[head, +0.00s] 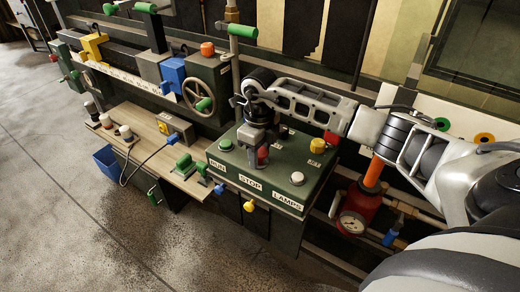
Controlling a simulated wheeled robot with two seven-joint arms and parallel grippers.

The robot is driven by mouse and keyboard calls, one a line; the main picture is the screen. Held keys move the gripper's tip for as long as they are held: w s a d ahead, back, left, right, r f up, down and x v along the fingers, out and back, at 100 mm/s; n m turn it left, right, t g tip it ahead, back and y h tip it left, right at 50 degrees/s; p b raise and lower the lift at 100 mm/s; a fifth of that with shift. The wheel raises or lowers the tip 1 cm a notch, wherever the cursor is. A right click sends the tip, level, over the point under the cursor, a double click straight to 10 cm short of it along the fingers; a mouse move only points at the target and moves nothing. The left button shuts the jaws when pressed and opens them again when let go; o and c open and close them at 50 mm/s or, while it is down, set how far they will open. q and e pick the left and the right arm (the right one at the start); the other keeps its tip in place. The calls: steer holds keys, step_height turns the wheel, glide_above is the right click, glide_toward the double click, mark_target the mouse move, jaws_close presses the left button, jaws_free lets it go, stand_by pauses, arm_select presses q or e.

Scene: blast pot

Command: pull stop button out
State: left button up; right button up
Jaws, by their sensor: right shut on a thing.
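The green control box (283,185) stands at the centre right, with labels RUN, STOP and LAMPS along its front edge. My right gripper (258,148) reaches in from the right and points down onto the box top above the STOP label. It is shut on the red stop button (263,157), which shows only partly beside the fingers. How far the button stands out is hidden. A green button (225,145) sits to the left of the gripper and a white button (297,178) to its right, above the LAMPS label. My left gripper is not in view.
A yellow knob (318,145) and a red part (332,138) sit at the box's back right. A wooden bench (150,145) with green levers adjoins on the left. A gauge (352,222) and pipes stand right. The floor (50,200) at left is clear.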

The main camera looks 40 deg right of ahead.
steer(key=shift+r, duration=0.35)
steer(key=o, duration=1)
steer(key=o, duration=0.8)
steer(key=shift+c, duration=0.2)
steer(key=shift+r+p, duration=3.15)
steer(key=shift+r, duration=0.85)
